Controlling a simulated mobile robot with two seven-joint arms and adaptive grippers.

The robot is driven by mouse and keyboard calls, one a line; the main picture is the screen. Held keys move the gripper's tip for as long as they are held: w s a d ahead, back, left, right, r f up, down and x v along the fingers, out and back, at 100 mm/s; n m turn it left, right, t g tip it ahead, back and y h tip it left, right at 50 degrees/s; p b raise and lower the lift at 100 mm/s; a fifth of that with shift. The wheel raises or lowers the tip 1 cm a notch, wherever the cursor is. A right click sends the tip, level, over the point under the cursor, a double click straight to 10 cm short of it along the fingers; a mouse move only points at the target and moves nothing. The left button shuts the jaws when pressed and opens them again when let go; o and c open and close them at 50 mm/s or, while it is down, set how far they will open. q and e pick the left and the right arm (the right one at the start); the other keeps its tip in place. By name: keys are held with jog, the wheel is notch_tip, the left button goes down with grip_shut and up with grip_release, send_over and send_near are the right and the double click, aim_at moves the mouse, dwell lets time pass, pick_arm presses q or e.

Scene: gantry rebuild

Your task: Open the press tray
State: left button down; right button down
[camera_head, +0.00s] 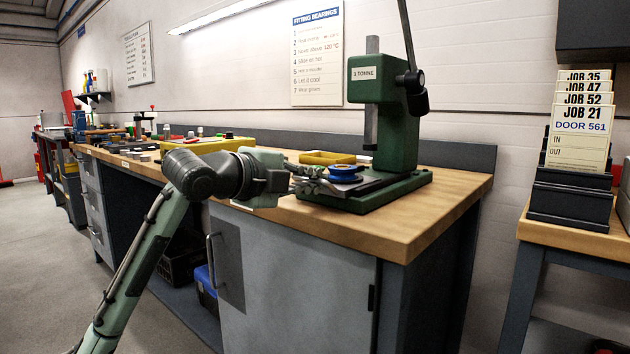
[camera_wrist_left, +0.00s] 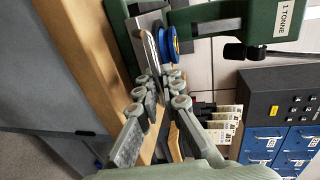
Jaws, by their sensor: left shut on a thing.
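The green press (camera_head: 398,130) stands on the right end of the wooden bench, marked "1 TONNE". The press tray (camera_head: 362,188) is a flat grey plate low on the press base, and it also shows in the left wrist view (camera_wrist_left: 146,20). A blue ring-shaped part (camera_head: 345,171) sits on it, under the ram. My left gripper (camera_head: 318,183) reaches in from the left at the tray's front. In the left wrist view its fingers (camera_wrist_left: 160,90) are shut on the tray's metal bar handle (camera_wrist_left: 151,48). My right gripper is not in view.
A yellow tray (camera_head: 327,158) lies behind the press base, and a larger yellow tray (camera_head: 205,146) with small parts is further left. The press lever (camera_head: 407,35) stands up. Job-card holders (camera_head: 570,200) occupy the right side table. The bench's front right corner (camera_head: 420,225) is clear.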

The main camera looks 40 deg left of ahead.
pick_arm(q)
jog(key=c, duration=1.9)
grip_release()
jog(key=shift+w, duration=0.1)
jog(key=shift+c, duration=0.2)
jog(key=v, duration=1.2)
jog(key=shift+a, duration=0.1)
